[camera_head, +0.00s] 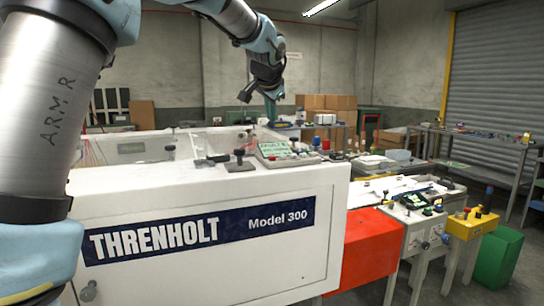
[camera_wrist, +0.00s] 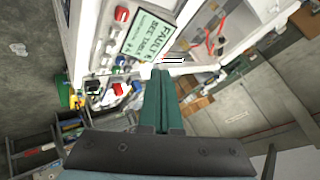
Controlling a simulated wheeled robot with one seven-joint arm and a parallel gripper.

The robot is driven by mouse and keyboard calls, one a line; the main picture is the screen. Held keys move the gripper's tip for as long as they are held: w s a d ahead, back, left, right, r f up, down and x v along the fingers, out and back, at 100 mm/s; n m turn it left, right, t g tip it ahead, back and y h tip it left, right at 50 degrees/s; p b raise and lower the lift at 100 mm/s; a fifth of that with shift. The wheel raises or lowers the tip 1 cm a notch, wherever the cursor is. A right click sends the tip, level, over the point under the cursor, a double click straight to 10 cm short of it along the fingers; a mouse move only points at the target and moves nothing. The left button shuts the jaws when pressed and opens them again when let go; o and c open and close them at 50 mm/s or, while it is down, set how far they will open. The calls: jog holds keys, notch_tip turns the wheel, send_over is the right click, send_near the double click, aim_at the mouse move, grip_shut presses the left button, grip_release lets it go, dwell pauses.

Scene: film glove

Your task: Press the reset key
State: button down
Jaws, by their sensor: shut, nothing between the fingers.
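The control panel (camera_head: 290,158) sits on top of the white Threnholt machine (camera_head: 190,270), with a lit green display (camera_head: 272,148). In the wrist view the display (camera_wrist: 148,32) shows "FAULT" and smaller text. A red button (camera_wrist: 122,14) and several small pale keys (camera_wrist: 110,48) sit beside the display. Which one is the reset key cannot be read. My gripper (camera_head: 270,118) hangs above and behind the panel in the head view. Its green fingers (camera_wrist: 160,72) are shut and empty, pointing towards the machine, apart from the panel keys.
A black knob (camera_head: 239,155) stands on the machine top left of the panel. A red box (camera_head: 370,240), a yellow control box (camera_head: 473,224) and a green bin (camera_head: 498,258) stand to the right. Cluttered benches lie behind. The air around my gripper looks clear.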

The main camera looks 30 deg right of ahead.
aim_at(271, 157)
jog(key=shift+f, duration=0.1)
notch_tip(271, 157, down, 9)
jog(key=b, duration=0.7)
dwell(1.9)
jog(key=shift+f+b, duration=0.3)
jog(key=shift+b, duration=0.05)
jog(key=shift+f+b, duration=0.4)
jog(key=shift+f, duration=0.05)
dwell(0.6)
jog(key=shift+r, duration=0.1)
jog(key=shift+r+p, duration=0.75)
jog(key=shift+r, duration=0.05)
jog(key=shift+r, duration=0.15)
